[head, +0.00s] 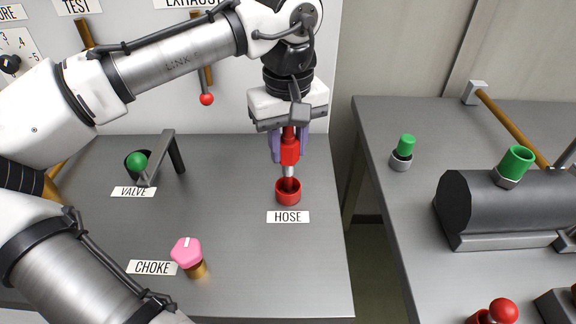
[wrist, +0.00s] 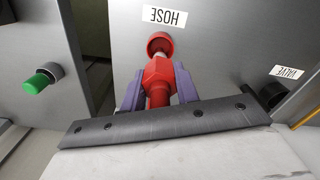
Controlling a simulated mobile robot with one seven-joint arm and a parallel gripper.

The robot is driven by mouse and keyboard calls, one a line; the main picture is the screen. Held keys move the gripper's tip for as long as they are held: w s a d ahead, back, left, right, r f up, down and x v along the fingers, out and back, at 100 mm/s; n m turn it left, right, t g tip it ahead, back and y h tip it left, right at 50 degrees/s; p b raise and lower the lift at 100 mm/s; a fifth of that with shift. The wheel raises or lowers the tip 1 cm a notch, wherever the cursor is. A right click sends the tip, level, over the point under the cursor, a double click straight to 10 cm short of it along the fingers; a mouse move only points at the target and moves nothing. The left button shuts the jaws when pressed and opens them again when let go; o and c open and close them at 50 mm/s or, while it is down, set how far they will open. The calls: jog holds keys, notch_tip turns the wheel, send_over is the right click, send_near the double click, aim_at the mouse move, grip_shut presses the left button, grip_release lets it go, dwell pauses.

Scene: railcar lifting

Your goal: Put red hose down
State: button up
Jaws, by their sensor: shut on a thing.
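My gripper (head: 289,152) is shut on the red hose end (head: 290,147), its purple fingers on either side of it. The hose end points straight down, and its metal tip reaches the red cup-shaped holder (head: 288,192) behind the HOSE label (head: 288,217). I cannot tell how deep the tip sits in the holder. In the wrist view the red hose end (wrist: 158,82) lies between the purple fingers (wrist: 158,90), with the red holder (wrist: 160,44) just beyond it.
A pink CHOKE knob (head: 187,252) stands front left of the holder. A green VALVE ball (head: 137,161) and lever bracket are at the left. A red-tipped lever (head: 206,98) hangs on the back panel. A gap separates this table from the right table (head: 400,225), which holds a dark tank (head: 495,205).

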aim_at(288, 173)
jog(key=shift+f, duration=2.8)
jog(key=shift+f, duration=0.15)
jog(key=o, duration=1.1)
jog(key=shift+c, duration=0.2)
notch_tip(288, 173, up, 12)
jog(key=shift+r+b, duration=0.15)
jog(key=shift+b, duration=0.15)
